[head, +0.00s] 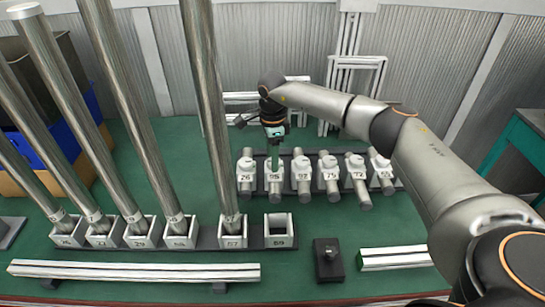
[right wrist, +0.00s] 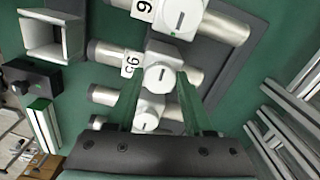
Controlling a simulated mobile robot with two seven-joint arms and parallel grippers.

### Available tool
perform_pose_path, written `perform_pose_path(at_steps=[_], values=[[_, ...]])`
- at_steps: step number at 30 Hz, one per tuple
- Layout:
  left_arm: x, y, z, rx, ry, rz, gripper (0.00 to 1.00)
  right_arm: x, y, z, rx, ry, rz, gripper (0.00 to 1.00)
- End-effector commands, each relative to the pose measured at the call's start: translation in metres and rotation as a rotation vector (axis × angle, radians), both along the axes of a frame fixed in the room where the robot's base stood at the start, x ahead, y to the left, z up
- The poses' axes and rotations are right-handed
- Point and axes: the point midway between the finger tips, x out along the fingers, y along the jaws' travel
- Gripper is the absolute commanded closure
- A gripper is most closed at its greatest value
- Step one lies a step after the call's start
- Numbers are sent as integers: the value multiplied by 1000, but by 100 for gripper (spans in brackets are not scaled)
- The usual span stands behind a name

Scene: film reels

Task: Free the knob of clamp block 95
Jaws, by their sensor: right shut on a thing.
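Clamp block 95 (head: 275,177) is second from the left in the row of white clamp blocks, each with a knob on top and a short metal bar through it. My right gripper (head: 275,158) reaches down onto it from above. In the right wrist view, the fingers of my right gripper (right wrist: 159,88) stand on either side of a round white knob (right wrist: 160,76) with a dark slot mark, and are shut on it. In the head view the fingers mostly hide the knob. My left gripper is not in view.
Neighbouring clamp blocks 26 (head: 245,177) and 92 (head: 302,177) stand close on both sides. Tall metal tubes stand in numbered sockets at the left; one socket (head: 279,231) is empty. A small black box (head: 328,261) and white rails (head: 135,270) lie in front.

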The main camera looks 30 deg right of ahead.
Motion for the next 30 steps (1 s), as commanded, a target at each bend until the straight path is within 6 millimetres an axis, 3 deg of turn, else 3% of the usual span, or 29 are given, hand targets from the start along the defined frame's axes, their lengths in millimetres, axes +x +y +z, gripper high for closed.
perform_pose_path(at_steps=[14,15,22,30], values=[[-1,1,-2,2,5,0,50,1,0,2,1,-4,15,100],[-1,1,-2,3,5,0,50,1,0,2,1,-4,15,44],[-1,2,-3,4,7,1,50,1,0,1,0,-2,13,19],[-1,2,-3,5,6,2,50,0,0,2,1,-1,12,19]])
